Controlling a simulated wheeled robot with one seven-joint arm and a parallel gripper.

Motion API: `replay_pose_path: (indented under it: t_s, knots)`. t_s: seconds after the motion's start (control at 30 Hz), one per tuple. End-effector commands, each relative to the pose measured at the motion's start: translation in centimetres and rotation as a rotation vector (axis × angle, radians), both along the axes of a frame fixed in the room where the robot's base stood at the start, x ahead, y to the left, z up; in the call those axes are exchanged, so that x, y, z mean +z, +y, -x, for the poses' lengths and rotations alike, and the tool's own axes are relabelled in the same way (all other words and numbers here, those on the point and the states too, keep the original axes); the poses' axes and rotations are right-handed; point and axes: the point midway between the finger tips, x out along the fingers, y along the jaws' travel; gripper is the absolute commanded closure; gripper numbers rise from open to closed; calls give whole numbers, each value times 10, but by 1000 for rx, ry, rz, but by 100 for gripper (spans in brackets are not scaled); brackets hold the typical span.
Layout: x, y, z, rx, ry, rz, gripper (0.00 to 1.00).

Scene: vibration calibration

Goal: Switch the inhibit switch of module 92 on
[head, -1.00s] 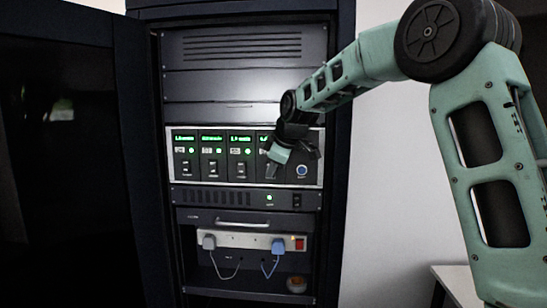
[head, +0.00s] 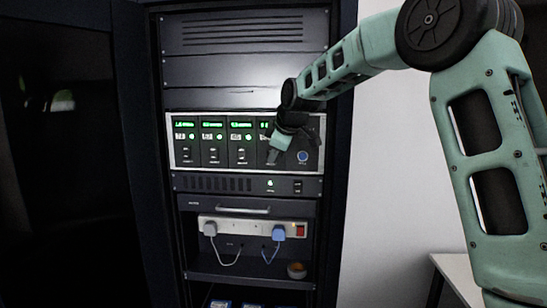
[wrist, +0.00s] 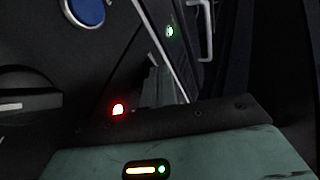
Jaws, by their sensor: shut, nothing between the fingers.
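The panel of modules (head: 173,150) sits in the rack, with several modules side by side. Each has a green display, a small lamp and a dark switch low on its face. The module numbers are too small to read, so I cannot tell which is module 92. My gripper (head: 272,157) is shut and empty in front of the rightmost module, at its lower part, and hides its switch. In the wrist view, a red lamp (wrist: 118,109) glows beside my gripper and a green lamp (wrist: 169,31) shows further up. Contact with a switch cannot be told.
A blue round button (head: 302,157) is right of the modules; it also shows in the wrist view (wrist: 85,12). Below are a vented unit (head: 220,184) with a green lamp, a power strip (head: 255,229) with two plugs, and a small bowl (head: 296,270). The open cabinet door (head: 60,180) stands left.

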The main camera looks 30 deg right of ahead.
Motion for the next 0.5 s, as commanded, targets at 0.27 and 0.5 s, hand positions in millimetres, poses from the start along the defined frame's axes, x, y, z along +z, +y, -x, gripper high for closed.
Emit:
replay_pose_path:
  t_s: [0.27,0.5]
  knots:
    - [11,0,0,-1,-1,0,100]
    - [18,-1,0,-2,-2,0,100]
